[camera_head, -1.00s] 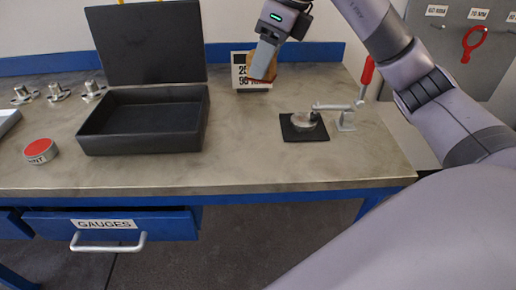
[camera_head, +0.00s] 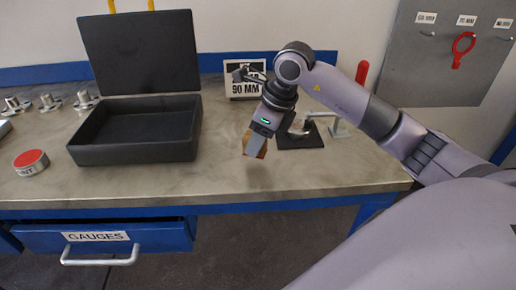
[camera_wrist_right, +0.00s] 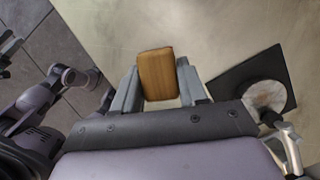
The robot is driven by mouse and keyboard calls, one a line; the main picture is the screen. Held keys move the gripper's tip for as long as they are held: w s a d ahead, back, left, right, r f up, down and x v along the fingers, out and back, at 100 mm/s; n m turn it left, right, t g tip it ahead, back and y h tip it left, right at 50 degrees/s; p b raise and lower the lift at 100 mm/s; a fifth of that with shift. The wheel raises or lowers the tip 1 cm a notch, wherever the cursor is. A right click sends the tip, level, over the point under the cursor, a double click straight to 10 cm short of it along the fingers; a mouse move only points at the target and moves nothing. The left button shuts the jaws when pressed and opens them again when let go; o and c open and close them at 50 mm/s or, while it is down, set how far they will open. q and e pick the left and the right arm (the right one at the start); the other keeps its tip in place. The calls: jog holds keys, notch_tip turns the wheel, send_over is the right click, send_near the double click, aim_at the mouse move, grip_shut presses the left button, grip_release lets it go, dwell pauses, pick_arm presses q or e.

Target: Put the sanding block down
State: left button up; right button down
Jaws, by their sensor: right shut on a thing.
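The sanding block is a wooden, orange-brown piece (camera_wrist_right: 157,72), held between the two grey fingers of my right gripper (camera_wrist_right: 157,88). In the head view my right gripper (camera_head: 254,150) points down over the bench, to the right of the open black case, with a little of the sanding block (camera_head: 262,151) showing beside the fingers. The fingers hide much of the block there. I cannot tell exactly how high it is above the bench top (camera_head: 320,172).
The open black case (camera_head: 130,158) stands left of the gripper. A black pad with a metal disc (camera_head: 303,137) and a red-handled clamp lie to the right. A red-topped tin (camera_head: 31,162) is far left. The front bench is clear.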

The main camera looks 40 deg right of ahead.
notch_tip(320, 180, down, 3)
jog(key=shift+f, duration=0.1)
jog(key=c, duration=0.6)
grip_release()
jog(key=shift+r, duration=0.25)
jog(key=v, duration=1.2)
jog(key=shift+f, duration=0.1)
